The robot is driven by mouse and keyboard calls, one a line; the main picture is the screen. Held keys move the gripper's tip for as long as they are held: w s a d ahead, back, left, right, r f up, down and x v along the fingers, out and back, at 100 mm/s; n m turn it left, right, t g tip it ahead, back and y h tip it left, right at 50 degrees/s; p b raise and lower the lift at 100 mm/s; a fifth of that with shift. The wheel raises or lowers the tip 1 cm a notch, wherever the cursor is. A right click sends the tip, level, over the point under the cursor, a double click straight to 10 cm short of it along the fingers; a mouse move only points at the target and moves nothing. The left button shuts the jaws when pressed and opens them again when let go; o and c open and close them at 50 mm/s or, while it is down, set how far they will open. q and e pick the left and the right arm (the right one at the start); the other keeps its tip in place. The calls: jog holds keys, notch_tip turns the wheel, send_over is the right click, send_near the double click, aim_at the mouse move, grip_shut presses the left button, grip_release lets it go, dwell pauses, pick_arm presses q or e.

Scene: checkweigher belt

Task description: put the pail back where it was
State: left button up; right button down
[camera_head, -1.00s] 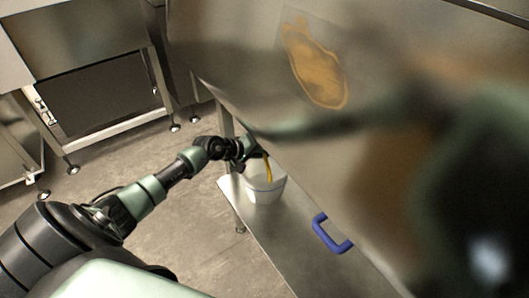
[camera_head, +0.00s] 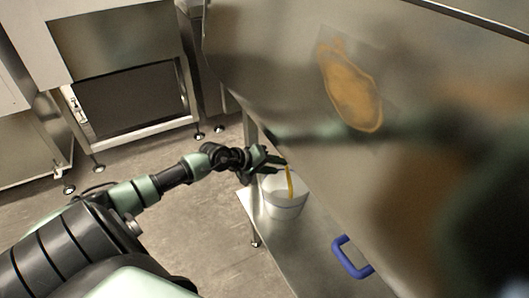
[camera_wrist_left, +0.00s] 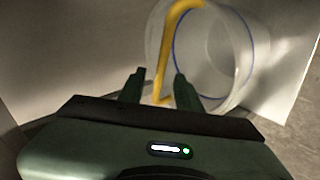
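The white pail (camera_head: 285,208) stands upright at the far end of a metal shelf (camera_head: 315,262), with its yellow handle (camera_head: 290,183) raised. My left gripper (camera_head: 283,166) is at the handle, above the pail's rim. In the left wrist view the two fingers (camera_wrist_left: 160,88) are apart, with the yellow handle (camera_wrist_left: 166,55) showing between them and no clear contact. The translucent pail (camera_wrist_left: 225,60) is beyond the fingers, with a blue ring line on it. My right gripper is not in view.
A blue handle (camera_head: 350,262) is by the shelf, nearer than the pail. A large shiny metal panel (camera_head: 300,80) with an orange-brown patch rises along the shelf's right side. Steel machines (camera_head: 125,95) stand at the back left. The floor (camera_head: 190,240) left of the shelf is clear.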

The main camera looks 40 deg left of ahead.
pick_arm(q)
jog(key=v, duration=0.6)
jog(key=shift+s+d, duration=0.1)
dwell(0.3)
